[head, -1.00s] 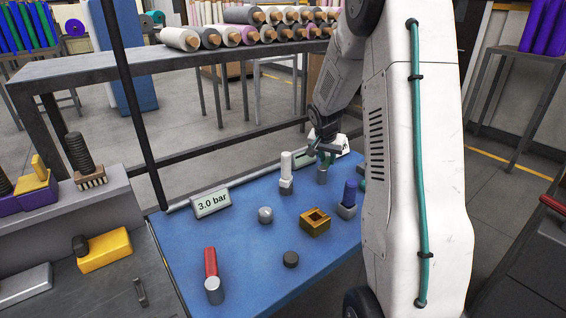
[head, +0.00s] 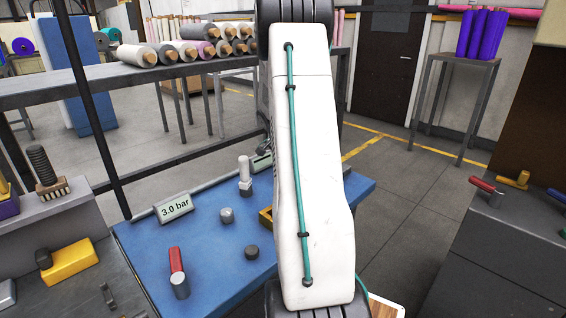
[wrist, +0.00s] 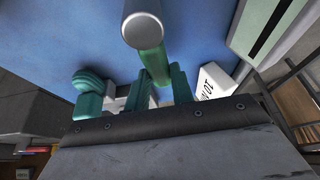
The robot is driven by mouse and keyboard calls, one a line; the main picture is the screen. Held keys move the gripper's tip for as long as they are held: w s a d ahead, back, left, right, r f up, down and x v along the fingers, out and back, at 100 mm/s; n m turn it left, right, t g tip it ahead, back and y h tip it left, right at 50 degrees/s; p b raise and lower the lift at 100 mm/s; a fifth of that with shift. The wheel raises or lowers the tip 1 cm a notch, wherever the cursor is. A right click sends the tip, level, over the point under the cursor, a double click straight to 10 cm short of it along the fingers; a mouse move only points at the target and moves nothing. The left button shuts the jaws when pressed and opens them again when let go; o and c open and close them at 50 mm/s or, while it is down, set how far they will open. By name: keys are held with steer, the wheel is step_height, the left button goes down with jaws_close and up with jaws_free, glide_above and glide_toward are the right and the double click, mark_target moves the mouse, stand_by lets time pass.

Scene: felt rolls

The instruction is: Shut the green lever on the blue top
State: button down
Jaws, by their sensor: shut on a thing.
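The blue top (head: 205,262) shows in the head view, its right part hidden behind my arm. In the wrist view the green lever (wrist: 151,56) runs from a grey round-ended cylinder (wrist: 141,28) down between the teal fingers of my gripper (wrist: 157,80). The fingers are shut on the lever. In the head view my own arm hides both the gripper and the lever. I cannot tell the lever's angle to its pipe.
A ribbed green knob (wrist: 89,80) stands left of the fingers, and a white lettered block (wrist: 216,88) close on the right. On the blue top are a red-handled valve (head: 177,262), a white-handled one (head: 245,172), a dark knob (head: 251,252) and a "3.0 bar" sign (head: 175,207).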

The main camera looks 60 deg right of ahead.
steer(key=c, duration=1.2)
jaws_free()
steer(key=v, duration=0.7)
steer(key=shift+a+r, duration=0.15)
steer(key=shift+r, duration=0.2)
